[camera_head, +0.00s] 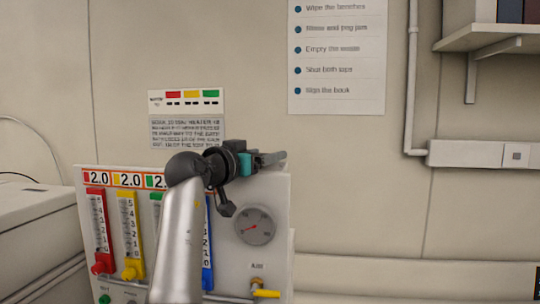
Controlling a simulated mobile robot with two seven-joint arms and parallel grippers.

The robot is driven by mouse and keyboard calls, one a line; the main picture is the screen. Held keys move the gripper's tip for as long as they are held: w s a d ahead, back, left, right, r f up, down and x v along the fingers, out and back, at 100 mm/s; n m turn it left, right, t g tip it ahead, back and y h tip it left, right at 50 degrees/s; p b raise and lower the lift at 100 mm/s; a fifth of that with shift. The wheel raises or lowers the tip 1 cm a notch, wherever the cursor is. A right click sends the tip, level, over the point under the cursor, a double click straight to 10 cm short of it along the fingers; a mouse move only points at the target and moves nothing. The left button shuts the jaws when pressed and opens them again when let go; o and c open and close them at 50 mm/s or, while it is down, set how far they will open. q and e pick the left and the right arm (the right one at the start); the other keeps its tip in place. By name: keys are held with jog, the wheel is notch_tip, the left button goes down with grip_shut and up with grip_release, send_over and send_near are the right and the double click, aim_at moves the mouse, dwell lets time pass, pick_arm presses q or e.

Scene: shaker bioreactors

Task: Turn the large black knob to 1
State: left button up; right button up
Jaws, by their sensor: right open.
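My right gripper (273,158) is open at the top right of the white panel (273,190). My right arm comes up from below, across the panel's middle, and its fingers point to the right. I cannot make out the large black knob; my arm and wrist hide part of the panel. A round grey gauge (255,226) with a red needle shows below the gripper. My left gripper is not in view.
The panel holds red (98,230), yellow (129,232), green and blue (208,250) flow columns. A yellow-handled valve (265,293) sits low on the right. A white box (35,225) stands at left. A pipe (411,90) and shelf (490,38) are at right.

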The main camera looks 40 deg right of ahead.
jog(key=shift+a, duration=0.1)
jog(key=shift+c, duration=0.2)
grip_shut()
dwell(0.4)
